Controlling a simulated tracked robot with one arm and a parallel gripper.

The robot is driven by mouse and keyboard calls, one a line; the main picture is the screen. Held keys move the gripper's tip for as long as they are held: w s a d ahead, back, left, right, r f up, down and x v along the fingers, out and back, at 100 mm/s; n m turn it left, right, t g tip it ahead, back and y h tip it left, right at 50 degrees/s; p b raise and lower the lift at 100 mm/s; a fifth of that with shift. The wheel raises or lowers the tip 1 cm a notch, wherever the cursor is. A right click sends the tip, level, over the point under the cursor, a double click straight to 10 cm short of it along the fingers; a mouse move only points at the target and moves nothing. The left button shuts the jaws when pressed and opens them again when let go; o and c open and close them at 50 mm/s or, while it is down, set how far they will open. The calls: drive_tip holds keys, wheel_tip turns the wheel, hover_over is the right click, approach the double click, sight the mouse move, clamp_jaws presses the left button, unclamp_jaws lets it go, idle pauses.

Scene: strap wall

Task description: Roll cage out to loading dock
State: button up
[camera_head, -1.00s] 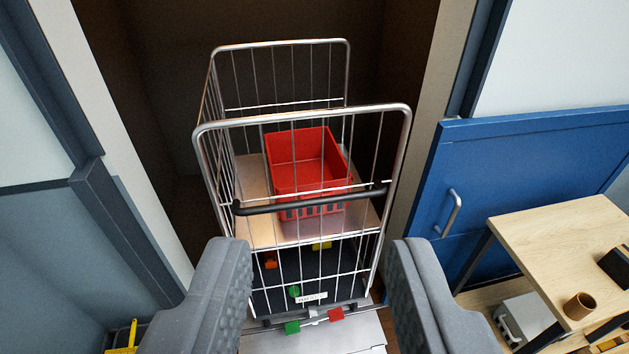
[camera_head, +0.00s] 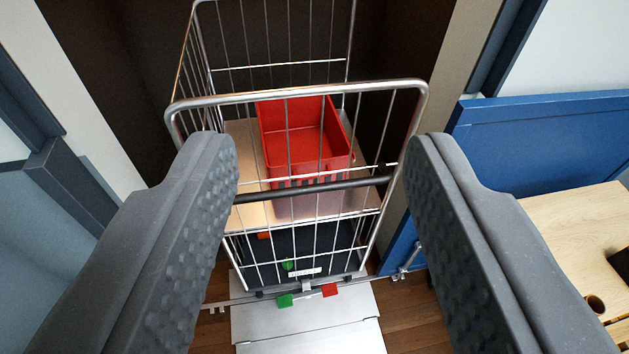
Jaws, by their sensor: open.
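The wire roll cage (camera_head: 297,99) stands upright in a dark doorway opening, in the middle of the view. A black handle bar (camera_head: 345,185) runs across its near side. A red crate (camera_head: 303,140) sits on the cage's wooden shelf, with a dark lower section beneath. My gripper (camera_head: 322,145) is open, its two grey textured fingers at the left and right of the handle. Nothing is held between them. The fingertips appear in front of the cage; their exact distance from the bar is hard to tell. A green pedal (camera_head: 285,301) and a red pedal (camera_head: 330,290) show at the cage's base.
A metal ramp plate (camera_head: 300,325) lies on the wooden floor before the cage. A blue door panel (camera_head: 530,140) stands at the right, with a wooden table (camera_head: 570,215) in front of it. Pale door frame posts (camera_head: 90,120) flank the opening closely.

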drive_tip(key=w+d+f+n+h+b, duration=0.1)
drive_tip(key=w+d+f+n+b, duration=0.1)
drive_tip(key=w+f, duration=0.4)
drive_tip(key=w+d+f+n+h+b, duration=0.1)
drive_tip(key=w+d+f+n+b, duration=0.15)
drive_tip(key=w+f, duration=0.4)
drive_tip(key=n+y+b, duration=0.5)
drive_tip(key=n+b, duration=0.5)
drive_tip(key=n, duration=0.6)
approach(294, 180)
drive_tip(key=shift+m, duration=0.25)
drive_tip(key=shift+w+d+r, duration=0.25)
drive_tip(key=shift+w, duration=0.65)
drive_tip(key=shift+w+d+r, duration=0.2)
drive_tip(key=shift+w+d, duration=0.1)
drive_tip(key=shift+w, duration=0.6)
drive_tip(key=shift+w+d+r, duration=0.25)
drive_tip(key=shift+w, duration=0.65)
clamp_jaws()
